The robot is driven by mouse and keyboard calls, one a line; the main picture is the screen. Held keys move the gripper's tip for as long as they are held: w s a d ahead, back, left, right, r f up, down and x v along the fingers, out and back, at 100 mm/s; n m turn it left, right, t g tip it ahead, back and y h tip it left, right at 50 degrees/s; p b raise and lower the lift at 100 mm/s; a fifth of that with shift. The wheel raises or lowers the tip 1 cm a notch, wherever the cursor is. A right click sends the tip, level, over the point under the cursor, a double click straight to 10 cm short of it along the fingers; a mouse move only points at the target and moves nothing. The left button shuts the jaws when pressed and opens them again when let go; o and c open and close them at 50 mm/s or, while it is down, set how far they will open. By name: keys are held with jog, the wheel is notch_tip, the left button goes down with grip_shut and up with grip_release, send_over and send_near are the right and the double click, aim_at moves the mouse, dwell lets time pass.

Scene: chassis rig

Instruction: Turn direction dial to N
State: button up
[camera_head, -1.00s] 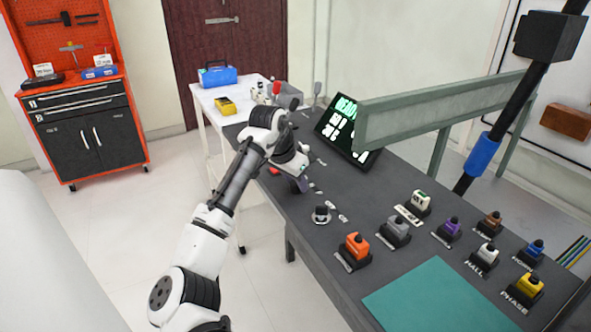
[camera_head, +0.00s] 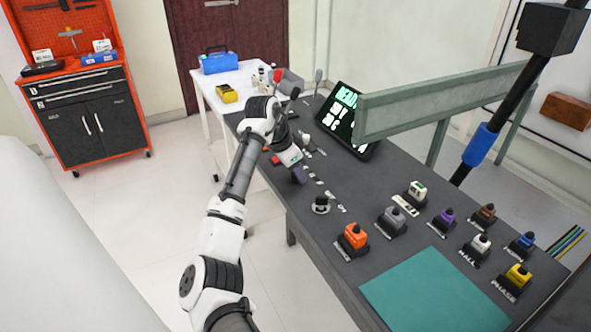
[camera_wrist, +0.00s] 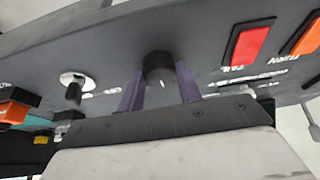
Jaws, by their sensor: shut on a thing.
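My gripper (camera_head: 298,175) is at the dark bench panel, its purple fingers pointing down at the surface. In the wrist view, the two purple fingers (camera_wrist: 160,92) stand on either side of a black round knob (camera_wrist: 158,68) with a small white mark, and are shut on it. I take this knob to be the direction dial; the letters around it are not readable. The fingers and wrist hide it in the head view. A second black knob on a white round plate (camera_head: 320,207) stands nearer, apart from my gripper; it also shows in the wrist view (camera_wrist: 74,92).
A red button (camera_wrist: 249,43) and an orange one (camera_wrist: 310,38) lie right of the knob in the wrist view. Several coloured connector blocks, such as the orange one (camera_head: 352,237), and a teal mat (camera_head: 435,290) occupy the near bench. A lit screen (camera_head: 345,118) stands behind.

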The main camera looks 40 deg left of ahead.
jog(key=o, duration=1)
jog(key=v, duration=1.3)
jog(key=shift+s+r+b, duration=0.25)
jog(key=shift+r+b, duration=0.05)
jog(key=shift+b, duration=0.1)
